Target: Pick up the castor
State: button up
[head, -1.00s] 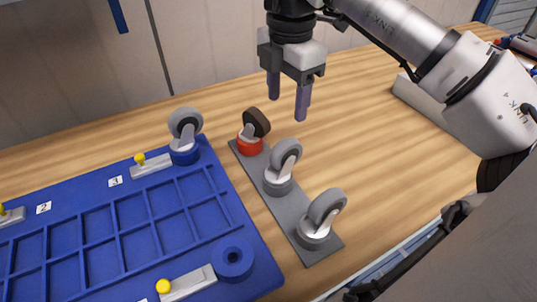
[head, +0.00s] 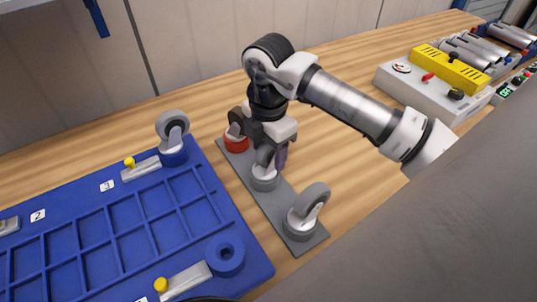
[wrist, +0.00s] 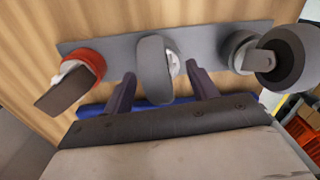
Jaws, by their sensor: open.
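Three castors stand in a row on a grey strip (head: 268,207). The far one has a red base (head: 236,143) and a dark wheel. The middle castor (head: 265,179) has a grey wheel and grey base, and the near grey castor (head: 306,212) stands at the strip's front end. My gripper (wrist: 161,88) is open, with its two fingers on either side of the middle castor's wheel (wrist: 153,68) in the wrist view. Whether the fingers touch it I cannot tell. In the head view my gripper (head: 274,152) partly hides the middle castor.
A blue fixture tray (head: 215,200) lies to the left, with another castor (head: 173,138) in its far-corner blue holder and an empty round holder (head: 225,254) near the front. A control box (head: 430,85) stands at the back right. Bare wood lies right of the strip.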

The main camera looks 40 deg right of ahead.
jog(key=shift+f, duration=0.45)
jog(key=shift+c, duration=0.2)
grip_shut()
jog(key=shift+r, duration=0.1)
notch_tip(320, 180, up, 20)
jog(key=p, duration=0.9)
